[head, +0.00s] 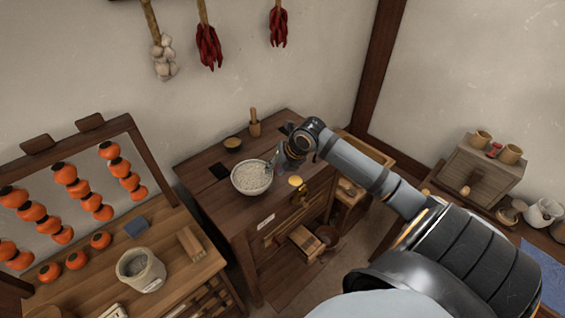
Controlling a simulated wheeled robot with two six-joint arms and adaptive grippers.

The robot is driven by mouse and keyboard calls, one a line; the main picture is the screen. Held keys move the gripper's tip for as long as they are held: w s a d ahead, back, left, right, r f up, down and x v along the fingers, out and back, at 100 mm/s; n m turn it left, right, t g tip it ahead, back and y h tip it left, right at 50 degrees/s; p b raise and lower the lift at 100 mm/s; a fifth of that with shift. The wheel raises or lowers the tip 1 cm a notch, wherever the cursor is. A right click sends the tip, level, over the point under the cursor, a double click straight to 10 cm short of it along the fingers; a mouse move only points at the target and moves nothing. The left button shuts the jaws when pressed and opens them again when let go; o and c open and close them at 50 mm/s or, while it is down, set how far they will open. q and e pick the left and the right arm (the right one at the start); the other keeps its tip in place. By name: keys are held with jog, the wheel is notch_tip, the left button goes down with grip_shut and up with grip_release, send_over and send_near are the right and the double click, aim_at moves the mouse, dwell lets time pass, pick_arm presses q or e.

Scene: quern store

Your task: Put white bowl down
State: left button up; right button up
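The white bowl (251,188), filled with pale grain-like contents, is upright at the top of the dark wooden cabinet (215,197). I cannot tell whether its base touches the wood. My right gripper (271,168) reaches in from the right and its fingertips are at the bowl's right rim. The fingers look closed on that rim, though they are small and partly hidden by the wrist. My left gripper is not in view.
A small dark bowl (233,143) and a wooden pestle-like tool (254,124) stand at the cabinet's back. A yellow object (296,181) lies right of the bowl. A rack of orange fruit (64,174) and a pale pot (141,273) are left. The cabinet's front-left top is clear.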

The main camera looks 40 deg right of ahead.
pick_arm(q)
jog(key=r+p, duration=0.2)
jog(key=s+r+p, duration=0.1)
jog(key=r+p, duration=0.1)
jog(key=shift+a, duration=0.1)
pick_arm(e)
jog(key=a+v, duration=0.1)
jog(key=v, duration=0.6)
jog(key=shift+s+d+r, duration=0.15)
jog(key=shift+d+r, duration=0.05)
jog(key=shift+d, duration=0.2)
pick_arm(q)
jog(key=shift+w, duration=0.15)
